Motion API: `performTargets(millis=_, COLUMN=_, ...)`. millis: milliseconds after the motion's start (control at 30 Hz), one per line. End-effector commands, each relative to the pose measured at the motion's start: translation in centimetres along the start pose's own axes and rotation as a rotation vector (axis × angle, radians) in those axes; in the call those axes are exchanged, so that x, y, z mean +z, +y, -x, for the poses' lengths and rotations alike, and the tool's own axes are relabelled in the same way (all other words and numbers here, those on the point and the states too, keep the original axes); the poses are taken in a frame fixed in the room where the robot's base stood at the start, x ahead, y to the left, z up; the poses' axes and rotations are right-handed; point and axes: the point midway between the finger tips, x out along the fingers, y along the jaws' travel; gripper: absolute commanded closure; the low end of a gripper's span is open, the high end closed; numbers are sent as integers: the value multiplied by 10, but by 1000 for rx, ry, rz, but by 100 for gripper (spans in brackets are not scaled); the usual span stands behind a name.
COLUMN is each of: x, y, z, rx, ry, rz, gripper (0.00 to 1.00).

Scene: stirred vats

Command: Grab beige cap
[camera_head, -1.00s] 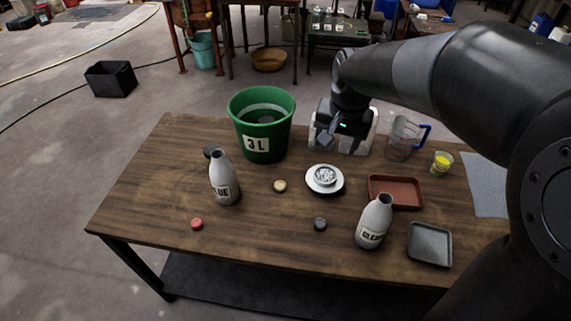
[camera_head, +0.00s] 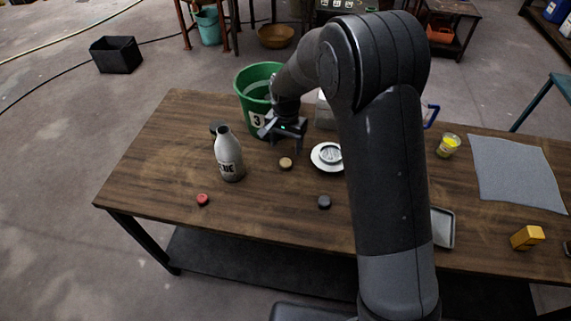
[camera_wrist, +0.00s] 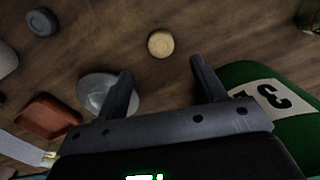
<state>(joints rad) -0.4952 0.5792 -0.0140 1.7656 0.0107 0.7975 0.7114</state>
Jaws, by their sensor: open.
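The beige cap (camera_head: 286,163) is a small round disc lying on the wooden table (camera_head: 160,150), between the grey bottle (camera_head: 229,158) and the white dish (camera_head: 326,157). In the wrist view the beige cap (camera_wrist: 160,43) lies beyond the fingertips, roughly midway between them. My gripper (camera_head: 283,142) is open and empty, above the table just behind the cap and in front of the green bucket (camera_head: 258,88). In the wrist view my gripper (camera_wrist: 158,72) shows both fingers spread, with nothing between them.
A red cap (camera_head: 203,199) and a dark cap (camera_head: 324,202) lie toward the front. The green bucket stands close to my gripper. My arm hides part of the table's right side. A grey cloth (camera_head: 515,172) and a yellow block (camera_head: 527,237) lie at the right.

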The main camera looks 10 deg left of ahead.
Motion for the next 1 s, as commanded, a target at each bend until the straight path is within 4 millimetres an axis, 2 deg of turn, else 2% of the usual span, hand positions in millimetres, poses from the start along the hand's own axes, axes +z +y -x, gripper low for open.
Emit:
performTargets(millis=100, x=0, y=0, z=-17, rx=1, ry=-2, rz=0, gripper=37)
performTargets(millis=367, x=2, y=0, z=-33, rx=1, ry=-2, rz=1, gripper=37)
performTargets(millis=633, x=4, y=-1, z=-72, rx=1, ry=-2, rz=1, gripper=37)
performTargets(millis=900, x=3, y=-1, z=-75, rx=-1, ry=1, rz=1, gripper=37)
performTargets(millis=1000, x=3, y=-1, z=-75, rx=-1, ry=1, rz=1, gripper=46)
